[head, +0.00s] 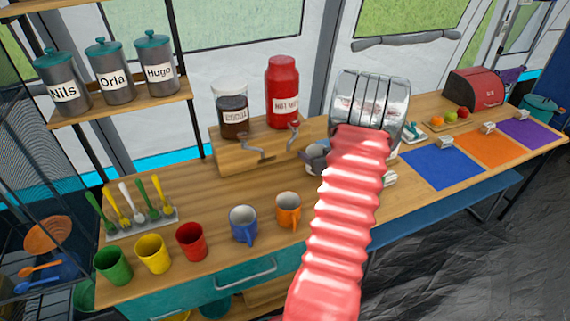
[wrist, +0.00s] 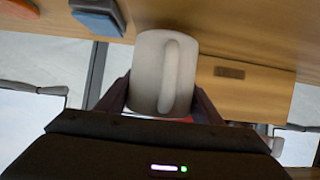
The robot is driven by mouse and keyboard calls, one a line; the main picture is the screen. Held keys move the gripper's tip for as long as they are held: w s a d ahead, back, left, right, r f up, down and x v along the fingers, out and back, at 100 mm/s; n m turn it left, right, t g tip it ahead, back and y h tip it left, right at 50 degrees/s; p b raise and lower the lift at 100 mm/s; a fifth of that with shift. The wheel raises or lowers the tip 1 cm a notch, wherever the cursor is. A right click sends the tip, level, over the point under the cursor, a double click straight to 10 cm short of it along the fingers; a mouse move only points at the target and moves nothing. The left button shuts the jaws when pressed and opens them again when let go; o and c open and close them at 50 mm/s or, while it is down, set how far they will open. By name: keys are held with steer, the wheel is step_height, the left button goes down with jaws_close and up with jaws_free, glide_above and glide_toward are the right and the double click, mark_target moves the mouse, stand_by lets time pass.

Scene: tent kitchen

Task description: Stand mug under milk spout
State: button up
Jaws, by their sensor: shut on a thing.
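A plain off-white mug (wrist: 152,75) fills the middle of the wrist view, its handle facing the camera. My gripper (wrist: 163,98) is shut on it, one finger on each side. In the head view my gripper (head: 316,158) is largely hidden behind my red ribbed arm, just right of the wooden dispenser stand (head: 240,158). Two metal spouts (head: 258,152) (head: 298,137) stick out from the stand's front. A jar with dark contents (head: 232,113) and a red jar (head: 283,92) stand on top. I cannot read a milk label on any spout.
Blue (head: 243,222) and orange (head: 288,209) mugs, then red (head: 191,241), yellow (head: 153,253) and green (head: 113,265) cups, line the front edge. A utensil tray (head: 142,224) lies left. Counter before the stand is clear.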

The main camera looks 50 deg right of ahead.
steer(key=w+a, duration=0.2)
steer(key=a, duration=0.1)
steer(key=w+a, duration=0.1)
steer(key=a, duration=0.1)
steer(key=shift+w, duration=0.35)
steer(key=shift+a, duration=0.1)
steer(key=w+a, duration=0.2)
steer(key=a, duration=0.1)
steer(key=shift+w+a, duration=0.15)
steer(key=shift+w, duration=0.1)
steer(key=shift+w+a+f, duration=0.1)
steer(key=shift+a+f, duration=0.1)
steer(key=shift+f, duration=0.05)
steer(key=shift+d+f, duration=0.1)
steer(key=shift+f, duration=0.4)
steer(key=o, duration=1.1)
steer(key=shift+f, duration=0.1)
